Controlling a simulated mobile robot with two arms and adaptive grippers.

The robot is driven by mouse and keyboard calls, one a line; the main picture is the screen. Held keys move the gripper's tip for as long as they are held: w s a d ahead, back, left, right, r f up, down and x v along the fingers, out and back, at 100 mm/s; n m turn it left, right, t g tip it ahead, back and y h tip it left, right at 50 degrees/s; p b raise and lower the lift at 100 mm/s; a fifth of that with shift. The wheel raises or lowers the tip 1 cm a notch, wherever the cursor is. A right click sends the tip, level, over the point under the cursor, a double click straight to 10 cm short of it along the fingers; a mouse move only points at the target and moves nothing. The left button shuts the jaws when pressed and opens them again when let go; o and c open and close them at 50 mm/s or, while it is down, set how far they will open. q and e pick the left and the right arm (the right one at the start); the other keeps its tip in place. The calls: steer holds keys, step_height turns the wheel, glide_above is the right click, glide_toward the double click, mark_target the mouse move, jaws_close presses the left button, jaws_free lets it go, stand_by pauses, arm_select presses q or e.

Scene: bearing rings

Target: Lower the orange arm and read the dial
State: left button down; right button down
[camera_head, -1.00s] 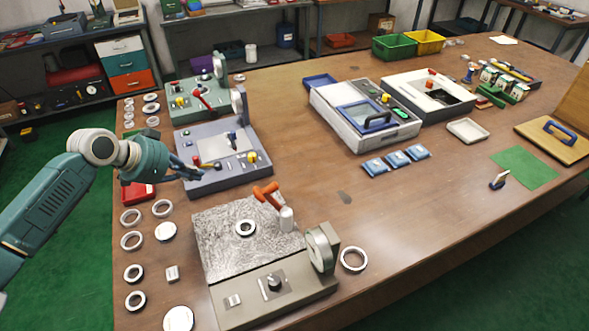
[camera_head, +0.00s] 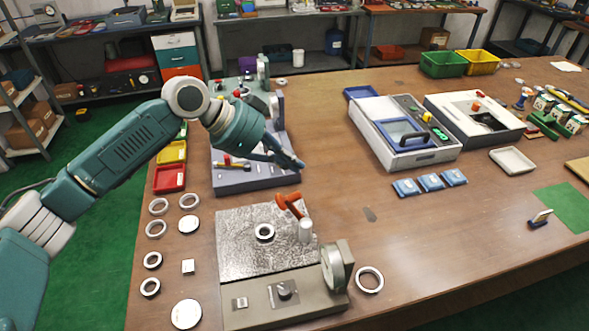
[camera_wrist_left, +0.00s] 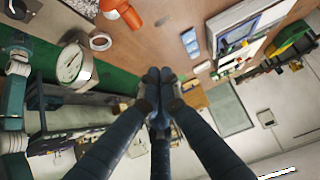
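The orange arm (camera_head: 290,204) stands raised and tilted beside a pale post (camera_head: 305,231) on the near tester. It also shows at the top of the left wrist view (camera_wrist_left: 122,10). A metal ring (camera_head: 264,232) lies on the tester's speckled plate (camera_head: 236,256). The round dial (camera_head: 333,268) stands at the tester's right front, seen nearly edge-on. Its white face shows in the left wrist view (camera_wrist_left: 70,64), too small to read. My left gripper (camera_head: 299,164) is above and behind the orange arm, apart from it. Its fingers are together and empty. My right gripper is out of view.
A blue-grey device (camera_head: 234,182) stands behind the tester, partly hidden by my left arm. Loose rings (camera_head: 158,207) and discs lie to the left; another ring (camera_head: 369,279) lies right of the dial. Blue packets (camera_head: 430,182) lie farther right. The table's middle is clear.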

arm_select(q)
steer(key=p+x, duration=0.3)
steer(key=x, duration=0.6)
steer(key=a, duration=0.1)
steer(key=s+a+f+p, duration=0.1)
steer(key=a+p, duration=0.1)
steer(key=a, duration=0.1)
steer(key=shift+s+f, duration=0.2)
steer(key=shift+w+d+f, duration=0.1)
steer(key=shift+d, duration=0.1)
